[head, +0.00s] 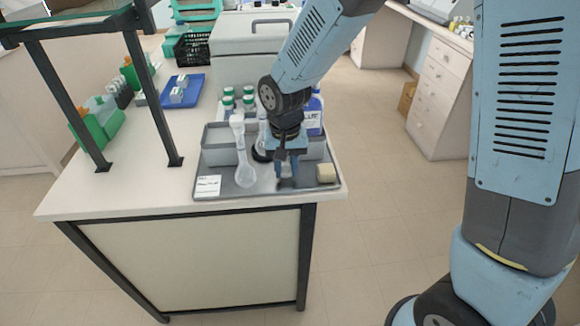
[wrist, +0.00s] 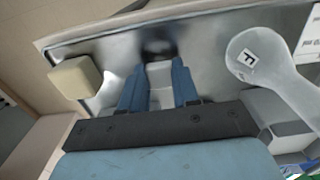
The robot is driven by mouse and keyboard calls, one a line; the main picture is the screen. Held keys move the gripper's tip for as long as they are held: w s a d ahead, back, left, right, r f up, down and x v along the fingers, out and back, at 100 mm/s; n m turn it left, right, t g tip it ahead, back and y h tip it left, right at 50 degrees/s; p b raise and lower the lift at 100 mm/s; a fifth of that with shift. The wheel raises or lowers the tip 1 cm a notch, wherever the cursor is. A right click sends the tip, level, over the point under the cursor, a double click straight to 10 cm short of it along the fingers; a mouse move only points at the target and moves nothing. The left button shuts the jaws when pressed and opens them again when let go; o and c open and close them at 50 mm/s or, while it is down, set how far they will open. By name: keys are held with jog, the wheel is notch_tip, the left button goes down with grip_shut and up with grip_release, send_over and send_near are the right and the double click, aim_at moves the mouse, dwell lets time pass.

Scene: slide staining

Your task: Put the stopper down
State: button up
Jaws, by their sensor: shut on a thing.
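My gripper (head: 288,172) is low over the front part of the grey tray (head: 225,188). In the wrist view its blue fingers (wrist: 158,82) are closed on a small pale grey piece, which I take to be the stopper (wrist: 160,74). A dark patch, perhaps shadow, lies just beyond it. I cannot tell whether the stopper touches the tray. A clear long-necked glass vessel (head: 244,174) is just left of my gripper; it also shows in the wrist view (wrist: 256,58) with an F label. A beige block (head: 326,173) sits on the tray to the right.
A white label card (head: 208,186) lies at the tray's front left. Green-capped bottles (head: 248,101) and a blue-labelled bottle (head: 314,115) stand behind. A shelf frame (head: 150,85) rises at left. Bare tray shows between my gripper and the front edge.

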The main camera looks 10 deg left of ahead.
aim_at(286, 171)
jog(key=o, duration=1)
notch_tip(286, 171, up, 12)
jog(key=shift+r, duration=0.1)
dwell(0.5)
